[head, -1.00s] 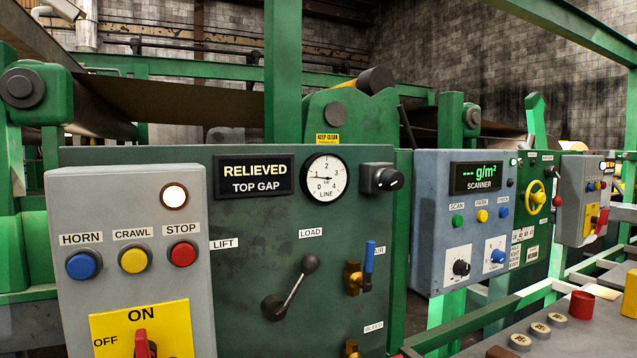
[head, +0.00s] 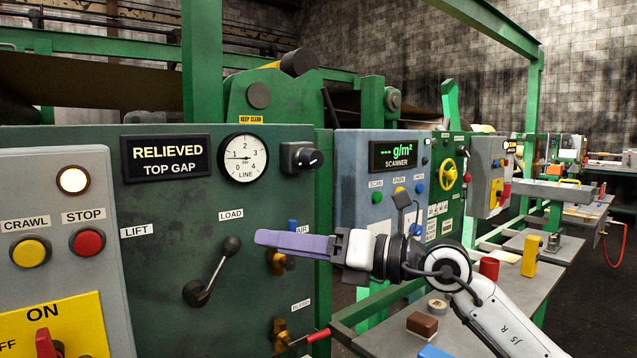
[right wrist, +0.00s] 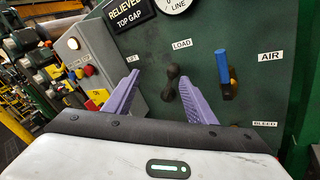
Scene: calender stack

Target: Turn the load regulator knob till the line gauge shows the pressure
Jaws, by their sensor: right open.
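The load regulator knob (head: 302,157) is a black knob on a dark block, right of the line gauge, on the dark green panel. The line gauge (head: 243,158) is a white round dial reading 0 to 4; its thin needle points left, near the 1. The right wrist view shows only the gauge's lower edge (right wrist: 176,4), and not the knob. My right gripper (head: 258,238), with purple fingers, is below and left of the knob, in front of the panel and apart from it. In the right wrist view the gripper (right wrist: 160,84) is open and empty. My left gripper is out of view.
A ball-ended lever (head: 214,272) under the LOAD label and a blue-handled AIR valve (head: 291,230) stick out near my right gripper. A grey button box (head: 60,250) stands at left, a blue-grey scanner box (head: 376,180) at right. A bench with loose items lies below right.

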